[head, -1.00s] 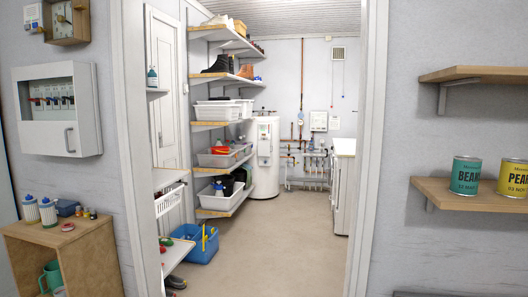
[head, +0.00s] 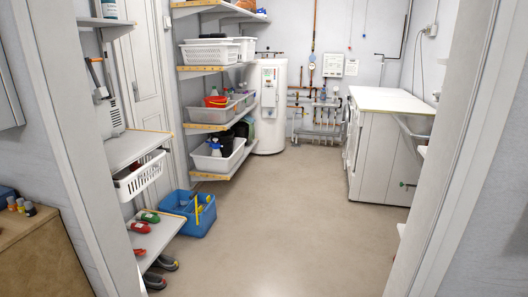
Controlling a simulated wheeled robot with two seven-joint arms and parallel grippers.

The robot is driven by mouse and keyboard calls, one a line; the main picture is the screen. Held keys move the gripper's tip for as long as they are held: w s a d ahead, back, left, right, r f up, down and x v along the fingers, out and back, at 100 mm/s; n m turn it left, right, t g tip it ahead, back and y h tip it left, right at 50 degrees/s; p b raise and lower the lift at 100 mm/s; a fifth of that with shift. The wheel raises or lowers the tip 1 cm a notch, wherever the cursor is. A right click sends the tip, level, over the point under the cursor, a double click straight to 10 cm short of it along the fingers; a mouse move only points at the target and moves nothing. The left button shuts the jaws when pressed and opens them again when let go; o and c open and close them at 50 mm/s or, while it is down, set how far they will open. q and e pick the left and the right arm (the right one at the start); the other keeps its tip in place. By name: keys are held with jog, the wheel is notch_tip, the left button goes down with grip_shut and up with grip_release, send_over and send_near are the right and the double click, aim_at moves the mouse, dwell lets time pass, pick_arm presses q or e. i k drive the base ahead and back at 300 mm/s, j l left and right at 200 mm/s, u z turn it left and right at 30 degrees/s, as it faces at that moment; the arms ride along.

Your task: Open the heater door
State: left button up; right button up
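The heater (head: 269,135) is a tall white cylinder at the far end of the room, seen through the doorway. A pale panel (head: 269,88) with small dark markings is on its upper front. The panel looks flush and closed, but it is too small to tell for sure. Part of the heater's left side is hidden by the shelves. Neither of my grippers is in view.
The door frame (head: 437,150) is close on the right. Shelves with white bins (head: 211,53) line the left wall. A blue tub (head: 190,212) stands on the floor at left. A white cabinet (head: 385,155) stands at right. The middle floor (head: 285,220) is clear.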

aim_at(268, 95)
jog(key=i, duration=3.9)
